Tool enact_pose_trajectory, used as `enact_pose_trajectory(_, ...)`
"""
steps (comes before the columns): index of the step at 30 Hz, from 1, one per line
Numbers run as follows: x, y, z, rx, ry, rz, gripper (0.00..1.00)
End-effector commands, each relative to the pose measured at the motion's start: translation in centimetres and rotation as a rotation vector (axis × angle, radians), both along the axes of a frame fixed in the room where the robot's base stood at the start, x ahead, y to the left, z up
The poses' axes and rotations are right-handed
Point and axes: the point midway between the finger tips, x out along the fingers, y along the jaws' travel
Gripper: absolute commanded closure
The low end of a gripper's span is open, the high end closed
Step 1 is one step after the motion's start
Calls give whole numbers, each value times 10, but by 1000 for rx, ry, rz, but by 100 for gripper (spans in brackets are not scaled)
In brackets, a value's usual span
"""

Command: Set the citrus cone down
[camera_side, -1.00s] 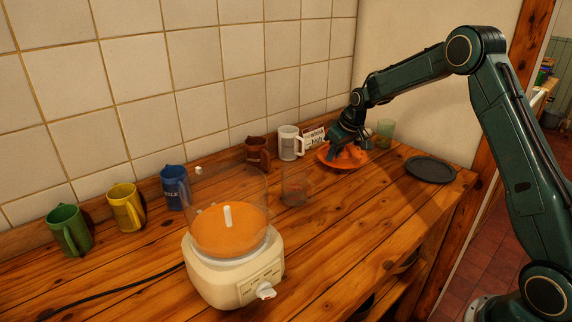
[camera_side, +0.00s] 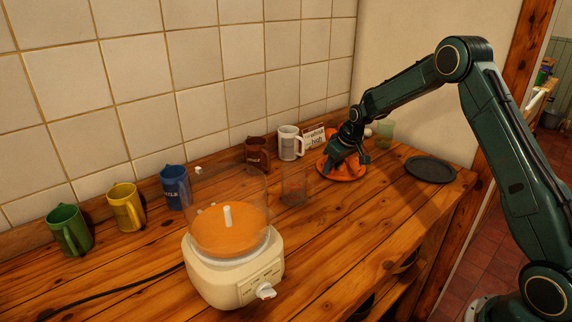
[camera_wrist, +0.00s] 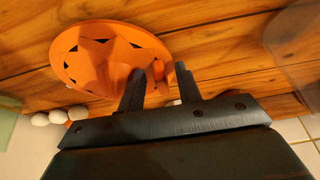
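The orange citrus cone (camera_wrist: 110,65) shows in the wrist view over an orange dish with dark slots (camera_wrist: 68,68). The fingers are apart, and I cannot tell whether both press on the cone. In the side view my gripper (camera_side: 338,166) is low over the orange dish (camera_side: 354,174), and its fingers hide most of the cone. Whether the cone rests fully on the dish is unclear.
A dark plate (camera_side: 430,169) lies to the right, and a greenish glass (camera_side: 385,134) stands behind. White (camera_side: 290,143) and brown (camera_side: 257,153) mugs and a small sign (camera_side: 314,137) stand near the wall. A clear container (camera_side: 295,188) and a cream food processor (camera_side: 230,270) stand left of the dish.

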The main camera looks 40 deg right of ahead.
Motion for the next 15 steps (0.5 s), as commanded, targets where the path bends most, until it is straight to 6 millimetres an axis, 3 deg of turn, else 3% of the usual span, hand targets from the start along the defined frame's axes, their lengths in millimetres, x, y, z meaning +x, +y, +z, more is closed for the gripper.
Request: enact_pose_trajectory(15,-1,0,9,-1,-2,0,66)
